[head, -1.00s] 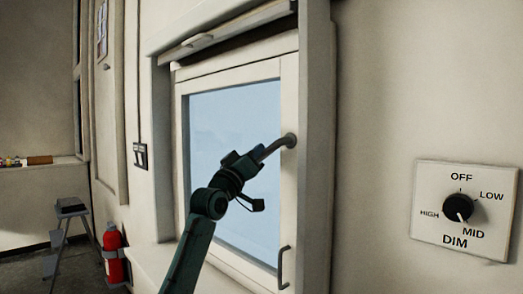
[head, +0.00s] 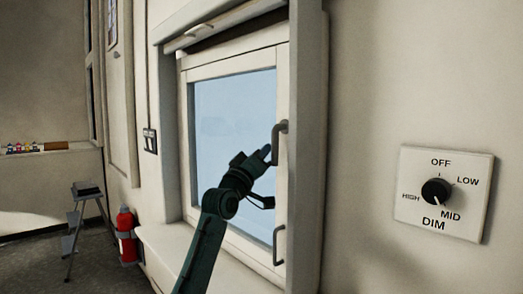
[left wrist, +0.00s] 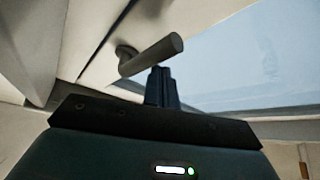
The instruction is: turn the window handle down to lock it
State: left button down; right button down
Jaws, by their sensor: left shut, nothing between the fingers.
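The window (head: 235,110) has a white frame and pale blue glass. A second, lower handle (head: 278,246) also points down. My left gripper (head: 265,153) is shut and empty, beside the upper handle on its left, over the glass. In the left wrist view the closed fingers (left wrist: 161,86) are close to the free end of the handle bar (left wrist: 152,55); I cannot tell whether they touch. My right gripper is not in view.
A dimmer panel (head: 470,205) with a black knob is on the wall at right. A red fire extinguisher (head: 126,236) and a grey step stool (head: 85,215) stand at left. The window recess edge (head: 306,150) juts out just right of the handles.

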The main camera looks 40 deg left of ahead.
pick_arm(q)
jog(key=shift+d+f, duration=0.15)
jog(key=shift+d, duration=0.2)
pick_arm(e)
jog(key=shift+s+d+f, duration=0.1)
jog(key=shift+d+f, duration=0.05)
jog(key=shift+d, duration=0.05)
pick_arm(q)
jog(key=shift+d+f, duration=0.15)
jog(key=shift+f, duration=0.05)
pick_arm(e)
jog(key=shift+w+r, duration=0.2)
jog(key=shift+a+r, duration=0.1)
